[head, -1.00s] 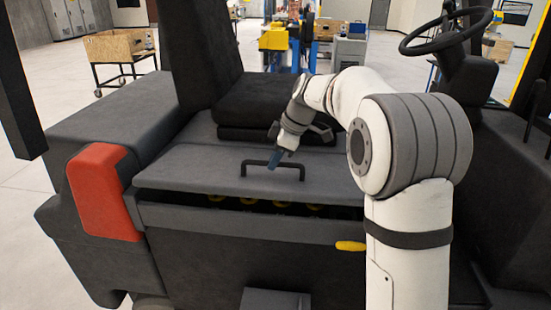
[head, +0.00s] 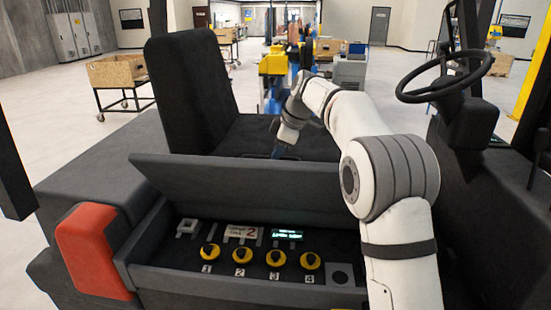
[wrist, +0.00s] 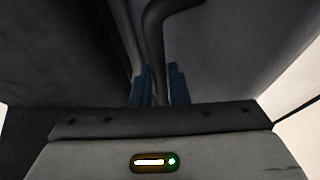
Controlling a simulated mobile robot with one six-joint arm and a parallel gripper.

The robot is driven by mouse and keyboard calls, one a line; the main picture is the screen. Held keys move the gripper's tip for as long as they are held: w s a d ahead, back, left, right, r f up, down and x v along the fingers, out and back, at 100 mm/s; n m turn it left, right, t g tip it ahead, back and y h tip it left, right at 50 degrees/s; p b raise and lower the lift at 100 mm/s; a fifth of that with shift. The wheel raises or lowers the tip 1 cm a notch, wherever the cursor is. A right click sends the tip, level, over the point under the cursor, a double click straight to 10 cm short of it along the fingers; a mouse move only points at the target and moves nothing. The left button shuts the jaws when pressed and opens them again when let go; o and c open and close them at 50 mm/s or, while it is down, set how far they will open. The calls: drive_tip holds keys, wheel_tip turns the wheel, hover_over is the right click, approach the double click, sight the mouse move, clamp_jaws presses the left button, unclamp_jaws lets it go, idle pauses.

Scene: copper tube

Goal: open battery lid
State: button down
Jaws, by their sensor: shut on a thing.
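The dark grey battery lid (head: 250,188) is tilted up, its front edge raised above the open compartment. My gripper (head: 278,152) is behind the raised lid, its fingertips partly hidden by it. In the wrist view my gripper's blue fingers (wrist: 160,88) are on either side of the black lid handle (wrist: 157,38) and shut on it. The handle is hidden in the head view.
The black seat (head: 192,85) stands behind the lid; the steering wheel (head: 445,78) is at right.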

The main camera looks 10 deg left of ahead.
drive_tip(key=shift+g, duration=0.7)
drive_tip(key=shift+w+a+r+p, duration=0.15)
drive_tip(key=shift+w+p, duration=0.15)
drive_tip(key=shift+w, duration=0.9)
drive_tip(key=shift+w+a+p, duration=0.1)
drive_tip(key=shift+w+p, duration=0.15)
drive_tip(key=shift+w, duration=1)
drive_tip(key=c, duration=1.9)
unclamp_jaws()
drive_tip(key=o, duration=0.3)
drive_tip(key=shift+w+a+f, duration=0.2)
drive_tip(key=shift+w+a, duration=0.1)
drive_tip(key=shift+a, duration=0.05)
drive_tip(key=shift+o, duration=1)
drive_tip(key=shift+d+r, duration=0.1)
drive_tip(key=shift+s+d+r, duration=0.15)
drive_tip(key=shift+r, duration=0.05)
